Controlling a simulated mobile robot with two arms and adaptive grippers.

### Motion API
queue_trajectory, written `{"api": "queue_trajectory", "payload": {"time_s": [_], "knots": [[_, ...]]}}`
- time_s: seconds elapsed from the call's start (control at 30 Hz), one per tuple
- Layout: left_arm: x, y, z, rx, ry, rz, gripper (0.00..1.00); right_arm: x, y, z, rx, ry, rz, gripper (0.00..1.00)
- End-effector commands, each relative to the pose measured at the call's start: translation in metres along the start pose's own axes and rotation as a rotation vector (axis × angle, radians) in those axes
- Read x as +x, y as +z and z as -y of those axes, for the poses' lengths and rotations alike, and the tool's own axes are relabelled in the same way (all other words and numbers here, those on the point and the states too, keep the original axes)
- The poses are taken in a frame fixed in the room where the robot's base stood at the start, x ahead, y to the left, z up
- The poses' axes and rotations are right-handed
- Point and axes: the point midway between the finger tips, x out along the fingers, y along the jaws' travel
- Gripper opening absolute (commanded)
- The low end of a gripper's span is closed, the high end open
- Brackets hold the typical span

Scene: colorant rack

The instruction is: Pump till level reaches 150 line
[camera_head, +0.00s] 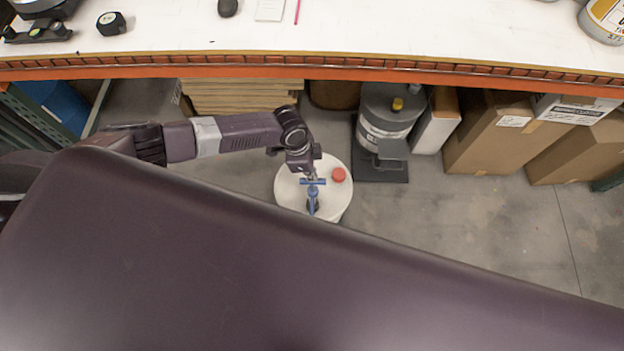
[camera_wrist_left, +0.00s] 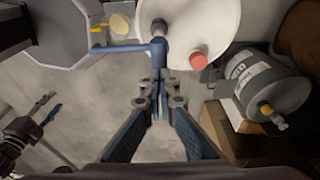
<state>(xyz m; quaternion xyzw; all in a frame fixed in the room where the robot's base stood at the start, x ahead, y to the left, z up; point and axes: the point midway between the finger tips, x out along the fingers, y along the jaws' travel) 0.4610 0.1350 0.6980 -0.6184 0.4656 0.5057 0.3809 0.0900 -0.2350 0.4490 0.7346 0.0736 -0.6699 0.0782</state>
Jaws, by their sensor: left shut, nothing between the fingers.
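A white drum (camera_head: 285,190) stands on the floor below the shelf, with a red cap (camera_head: 339,174) and a blue pump (camera_head: 313,204) on its lid. The drum (camera_wrist_left: 205,18), red cap (camera_wrist_left: 198,61) and blue pump (camera_wrist_left: 125,48) also show in the left wrist view. My left gripper (camera_head: 311,176) is over the pump. In the left wrist view its fingertips (camera_wrist_left: 160,76) are together just below the pump head, with nothing between them; whether they touch it is unclear. My right gripper (camera_wrist_left: 46,108) shows at the left there, fingers apart and empty. No 150 line is readable.
A grey canister (camera_head: 382,115) on a dark stand and cardboard boxes (camera_head: 497,135) are right of the drum. The orange-edged shelf (camera_head: 420,70) runs above. A pale pan-like object (camera_wrist_left: 62,42) lies left of the pump in the wrist view. Floor at right is clear.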

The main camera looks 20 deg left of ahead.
Motion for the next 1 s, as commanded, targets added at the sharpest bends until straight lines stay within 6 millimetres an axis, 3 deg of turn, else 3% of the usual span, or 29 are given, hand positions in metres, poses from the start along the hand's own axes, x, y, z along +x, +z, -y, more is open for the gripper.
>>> {"api": "queue_trajectory", "payload": {"time_s": [0.67,1.0], "knots": [[0.051,0.011,-0.001,-0.001,0.001,0.0,0.0,0.044,0.004,0.002,0.0,-0.001,0.0,0.4],[0.025,0.005,-0.001,0.0,0.001,0.001,0.0,0.018,0.002,0.001,0.0,-0.001,0.0,0.4]]}}
